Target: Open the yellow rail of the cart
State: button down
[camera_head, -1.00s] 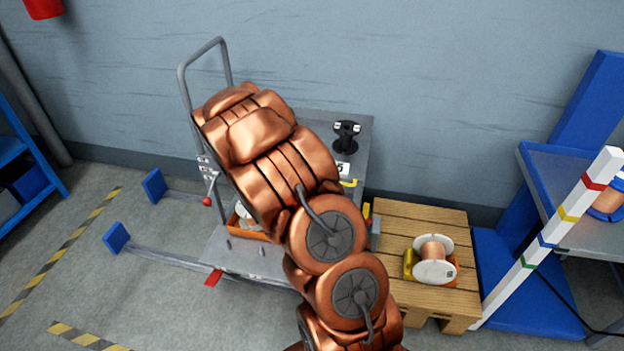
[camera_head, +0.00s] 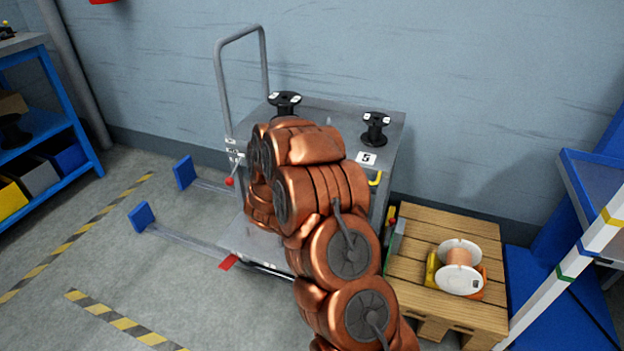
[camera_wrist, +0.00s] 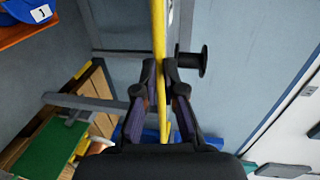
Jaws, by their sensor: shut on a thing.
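The grey cart (camera_head: 335,112) stands against the wall, with a raised tube handle and a label on its top edge. A short piece of the yellow rail (camera_head: 376,179) shows at the cart's right side; my copper-coloured arm covers the front. In the wrist view the yellow rail (camera_wrist: 158,28) runs upright as a long thin bar. My gripper (camera_wrist: 160,70) has its two dark fingers closed around it, one on each side. In the head view my gripper is hidden behind my arm.
Two black spools, one on the left (camera_head: 285,103) and one on the right (camera_head: 376,129), stand on the cart top. A wooden pallet (camera_head: 411,262) with a copper wire reel (camera_head: 460,266) is at right. Blue shelving (camera_head: 75,130) stands at left.

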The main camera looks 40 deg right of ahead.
jog(key=shift+w+d+r, duration=0.15)
jog(key=shift+d+r, duration=0.05)
jog(key=shift+r, duration=0.15)
jog(key=c, duration=1.7)
grip_release()
jog(key=shift+o, duration=0.8)
jog(key=shift+d+f, duration=0.2)
jog(key=shift+f, duration=0.05)
jog(key=o, duration=0.3)
jog(key=shift+a, duration=0.2)
jog(key=shift+o, duration=0.2)
jog(key=shift+f, duration=0.1)
jog(key=shift+a, duration=0.15)
jog(key=v, duration=1.1)
jog(key=shift+s+a, duration=0.25)
jog(key=shift+a, duration=0.1)
